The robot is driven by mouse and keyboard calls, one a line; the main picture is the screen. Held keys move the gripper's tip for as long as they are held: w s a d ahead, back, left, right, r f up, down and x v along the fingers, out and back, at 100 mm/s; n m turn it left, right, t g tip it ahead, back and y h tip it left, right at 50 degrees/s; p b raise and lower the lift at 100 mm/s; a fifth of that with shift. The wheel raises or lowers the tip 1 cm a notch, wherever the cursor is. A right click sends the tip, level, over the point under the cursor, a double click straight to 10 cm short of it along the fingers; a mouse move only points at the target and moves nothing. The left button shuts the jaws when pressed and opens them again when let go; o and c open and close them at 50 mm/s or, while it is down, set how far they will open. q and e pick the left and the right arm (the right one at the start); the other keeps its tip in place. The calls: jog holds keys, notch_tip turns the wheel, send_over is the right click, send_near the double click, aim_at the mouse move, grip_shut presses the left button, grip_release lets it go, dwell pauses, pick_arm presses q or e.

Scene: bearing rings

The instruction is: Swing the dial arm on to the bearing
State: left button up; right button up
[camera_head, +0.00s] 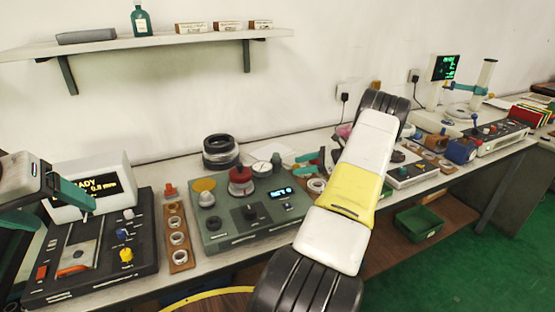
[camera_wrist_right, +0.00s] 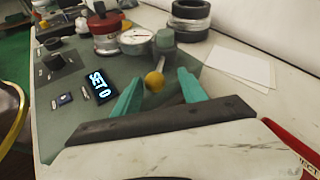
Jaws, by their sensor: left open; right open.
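The dial gauge (camera_head: 262,168) has a round white face and stands at the back right of the green test unit (camera_head: 216,236). In the right wrist view the dial (camera_wrist_right: 137,40) is beside a grey post, with a yellow ball knob (camera_wrist_right: 154,82) in front. A red weight-like piece (camera_head: 241,176) sits on a ring, seemingly the bearing, left of the dial. My right gripper (camera_head: 313,160) is open, its green fingers either side of the yellow knob; contact cannot be told. My left gripper (camera_head: 42,205) is open and empty at the far left.
Stacked black rings (camera_head: 221,152) stand behind. A wooden rack (camera_head: 178,240) of rings is at the unit's left, beside a black control box (camera_head: 90,262). White paper (camera_wrist_right: 240,66) lies on the bench. My right arm hides the bench middle.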

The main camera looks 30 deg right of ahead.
jog(key=v, duration=0.7)
jog(key=shift+d, duration=0.25)
jog(key=shift+s+r, duration=0.1)
jog(key=shift+r, duration=0.05)
jog(key=shift+r, duration=0.1)
dwell(1.0)
